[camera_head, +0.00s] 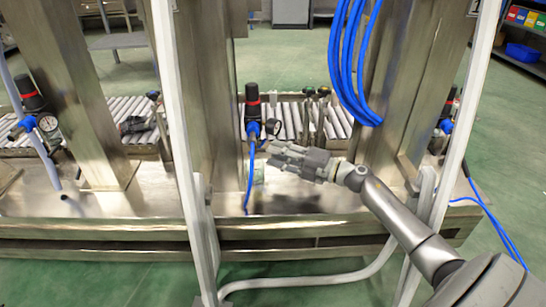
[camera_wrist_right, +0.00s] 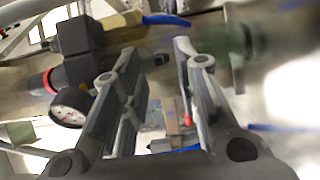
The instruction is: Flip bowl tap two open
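The middle regulator (camera_head: 252,107) is a black unit with a red ring, a blue lower part and a dial gauge, mounted upright at the frame. A blue hose hangs below it. My right gripper (camera_head: 272,154) reaches in from the right, just below and right of this unit. In the right wrist view its fingers (camera_wrist_right: 156,62) are apart with nothing held between them. A black regulator body (camera_wrist_right: 78,62) with a white gauge (camera_wrist_right: 70,106) lies left of the fingers there. A brass-coloured fitting (camera_wrist_right: 120,20) and blue piece (camera_wrist_right: 166,20) show above. I cannot make out a bowl tap for certain.
Similar regulators stand at the left (camera_head: 30,95) and right (camera_head: 446,125). Steel posts (camera_head: 215,100) and a pale tube frame (camera_head: 178,110) stand close around the arm. Blue hoses (camera_head: 345,60) hang at upper right. A roller conveyor (camera_head: 290,115) runs behind.

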